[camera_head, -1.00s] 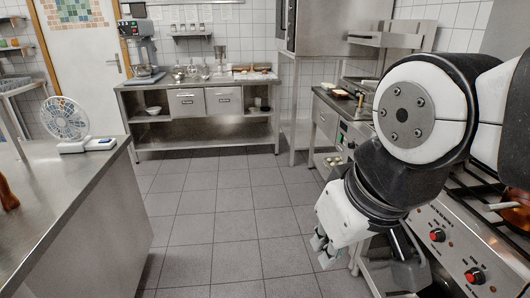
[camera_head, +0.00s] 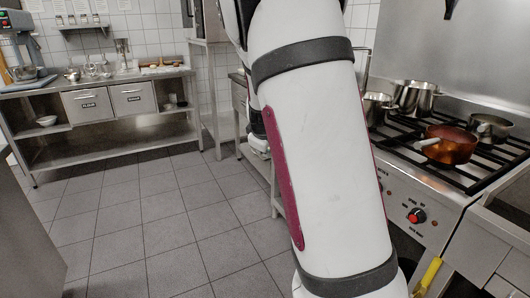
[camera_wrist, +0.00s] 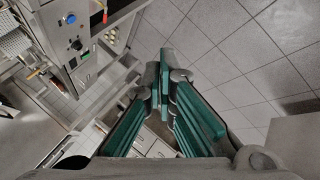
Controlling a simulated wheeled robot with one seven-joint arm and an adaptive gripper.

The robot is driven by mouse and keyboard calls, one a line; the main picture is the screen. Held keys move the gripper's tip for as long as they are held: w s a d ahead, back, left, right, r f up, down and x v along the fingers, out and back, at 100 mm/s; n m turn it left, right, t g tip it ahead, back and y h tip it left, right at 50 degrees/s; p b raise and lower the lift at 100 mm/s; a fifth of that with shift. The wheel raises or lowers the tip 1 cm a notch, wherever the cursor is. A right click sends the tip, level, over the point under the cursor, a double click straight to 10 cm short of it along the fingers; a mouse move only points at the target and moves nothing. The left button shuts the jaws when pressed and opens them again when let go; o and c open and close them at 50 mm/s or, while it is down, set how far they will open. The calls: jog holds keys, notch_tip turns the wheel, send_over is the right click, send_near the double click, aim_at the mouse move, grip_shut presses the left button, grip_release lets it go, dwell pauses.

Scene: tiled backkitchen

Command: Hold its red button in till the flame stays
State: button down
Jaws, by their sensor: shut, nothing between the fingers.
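In the head view, a round red button (camera_head: 417,215) with a dark surround sits on the steel front panel of the gas stove (camera_head: 398,190), right of my arm. My arm covers the middle of that view and hides part of the panel. No flame can be made out at the burners. In the wrist view, my gripper (camera_wrist: 164,78) has its green-padded fingers together and empty, above the tiled floor.
A copper pot (camera_head: 452,146) and steel pots (camera_head: 415,97) stand on the stove's black grates. A yellow handle (camera_head: 428,274) shows at the lower right. A steel workbench (camera_head: 100,80) stands at the back left. The tiled floor (camera_head: 150,235) left of my arm is clear.

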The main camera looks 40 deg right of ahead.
jog(key=w+d+f+n+t+h+b, duration=0.1)
jog(key=w+d+f+n+h+b, duration=0.3)
jog(key=d+f, duration=0.4)
jog(key=w+d+f+n+t+h+b, duration=0.1)
jog(key=w+d+f+n+h+b, duration=0.3)
jog(key=d, duration=1)
jog(key=w+f+n+b, duration=0.1)
jog(key=w+f+n, duration=0.2)
jog(key=f+n, duration=0.1)
jog(key=shift+w+d+f+n+h, duration=0.25)
jog(key=shift+d+n+h, duration=0.15)
jog(key=shift+n, duration=0.1)
jog(key=shift+d, duration=0.15)
jog(key=s+d+p, duration=0.1)
jog(key=s+d, duration=0.1)
jog(key=d, duration=0.6)
jog(key=shift+d, duration=0.15)
jog(key=shift+s+d+b, duration=0.15)
jog(key=shift+d+b, duration=0.15)
jog(key=shift+d, duration=0.1)
